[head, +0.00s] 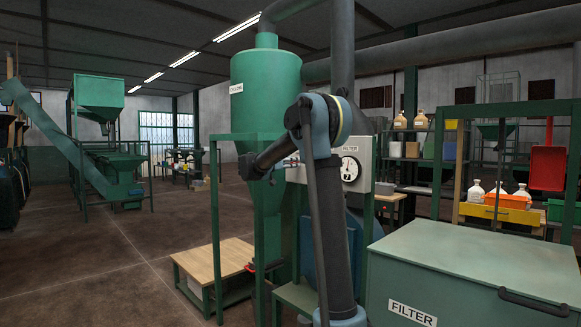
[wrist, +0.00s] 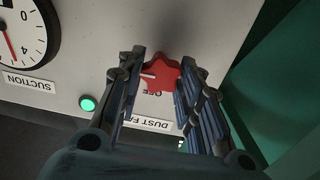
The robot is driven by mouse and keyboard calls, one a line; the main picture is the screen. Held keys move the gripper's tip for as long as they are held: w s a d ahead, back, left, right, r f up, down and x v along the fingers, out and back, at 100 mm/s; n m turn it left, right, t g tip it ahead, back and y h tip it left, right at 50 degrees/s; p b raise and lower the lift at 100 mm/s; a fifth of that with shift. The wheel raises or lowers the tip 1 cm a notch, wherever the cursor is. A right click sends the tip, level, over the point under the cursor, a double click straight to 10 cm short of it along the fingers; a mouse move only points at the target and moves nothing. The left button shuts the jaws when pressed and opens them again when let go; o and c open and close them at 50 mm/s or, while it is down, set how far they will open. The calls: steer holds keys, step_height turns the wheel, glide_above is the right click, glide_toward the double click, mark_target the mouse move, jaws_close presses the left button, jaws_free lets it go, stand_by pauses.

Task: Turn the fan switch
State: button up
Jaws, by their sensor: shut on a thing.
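The fan switch is a red star-shaped knob (wrist: 160,74) on the pale panel (wrist: 90,45), seen upside down in the wrist view. A white mark on it points to the left of that picture. An OFF label (wrist: 153,93) and a partly covered DUST FAN label (wrist: 152,124) are beside it. My gripper (wrist: 162,80) has its fingers on both sides of the knob, shut on it. In the head view the control box (head: 362,155) stands behind my arm, and I cannot make out the knob or the fingertips there.
A lit green lamp (wrist: 87,103) and a suction gauge (wrist: 24,32) share the panel. A green cyclone (head: 265,92) stands left of the box, and a green filter chest (head: 470,265) is at front right. A low wooden table (head: 215,262) is at left. Floor is open further left.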

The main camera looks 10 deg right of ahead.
steer(key=n, duration=1.7)
steer(key=shift+w+a+f, duration=0.15)
steer(key=shift+w, duration=0.05)
steer(key=shift+n, duration=0.4)
steer(key=o, duration=1.1)
steer(key=shift+w+f, duration=0.1)
steer(key=shift+f, duration=0.05)
steer(key=shift+c, duration=0.2)
